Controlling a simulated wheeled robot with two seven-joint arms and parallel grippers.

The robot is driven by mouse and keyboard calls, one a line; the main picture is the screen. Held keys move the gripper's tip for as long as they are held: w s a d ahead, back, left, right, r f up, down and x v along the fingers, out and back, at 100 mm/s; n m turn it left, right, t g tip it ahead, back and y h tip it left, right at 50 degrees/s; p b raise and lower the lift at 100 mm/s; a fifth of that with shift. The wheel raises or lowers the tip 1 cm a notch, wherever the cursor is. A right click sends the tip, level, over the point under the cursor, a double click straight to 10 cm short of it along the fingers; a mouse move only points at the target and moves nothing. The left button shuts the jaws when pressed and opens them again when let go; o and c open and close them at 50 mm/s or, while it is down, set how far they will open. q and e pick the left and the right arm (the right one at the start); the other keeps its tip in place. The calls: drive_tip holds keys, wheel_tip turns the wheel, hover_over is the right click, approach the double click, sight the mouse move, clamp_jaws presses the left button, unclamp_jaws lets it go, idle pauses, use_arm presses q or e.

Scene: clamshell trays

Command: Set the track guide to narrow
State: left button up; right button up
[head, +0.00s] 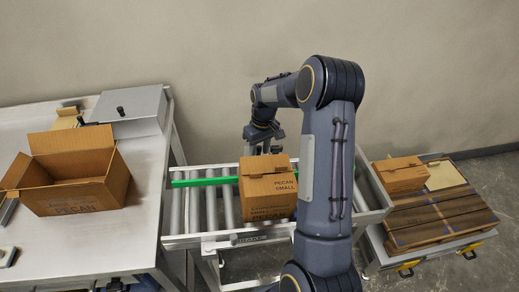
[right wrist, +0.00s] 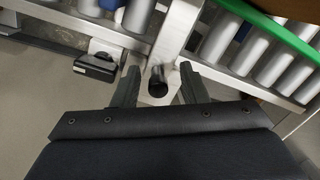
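The green track guide bar (head: 205,181) runs along the far side of the roller conveyor (head: 177,215); its right part is hidden behind a carton. In the right wrist view the green bar (right wrist: 268,30) crosses the top right above the grey rollers. A black round knob (right wrist: 157,80) stands on a metal bracket beside the conveyor frame. My right gripper (right wrist: 158,84) is open, with one finger on either side of the knob and gaps showing between. In the head view my right gripper (head: 263,137) is beyond the conveyor's far side. My left gripper is not in view.
A closed carton marked PECAN SMALL (head: 267,194) sits on the rollers. An open carton (head: 77,190) stands on the left table (head: 125,235). Another carton (head: 400,174) is on the pallet (head: 436,222) at right. A black box (right wrist: 95,67) is near the right gripper.

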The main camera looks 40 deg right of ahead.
drive_tip(key=shift+d+r+b, duration=0.2)
drive_tip(key=shift+r, duration=1.75)
drive_tip(key=shift+d+r+b, duration=0.15)
drive_tip(key=shift+d+r, duration=0.05)
drive_tip(key=shift+r, duration=1.75)
